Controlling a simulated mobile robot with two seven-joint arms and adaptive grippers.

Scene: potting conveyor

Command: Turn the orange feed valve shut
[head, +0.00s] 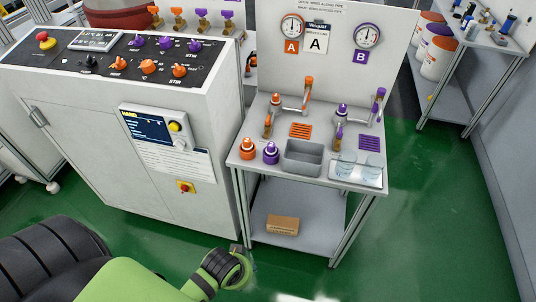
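Orange parts on the small bench (280,163) belong to pipework in front of the gauge panel: an upright orange-topped handle (308,87) at the back and a small orange tap (267,127) in front of it. Two orange-handled valves (155,17) also show behind the control console, beside purple ones. I cannot tell which is the feed valve, nor whether any is open or shut. My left arm reaches in from the lower left; its gripper end (240,252) is low in front of the bench, apart from all of these. Its fingers are not clear. My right gripper is out of view.
The white console (75,130) with orange and purple knobs stands left of the bench. A box (283,225) lies on the lower shelf. Green floor is clear at right.

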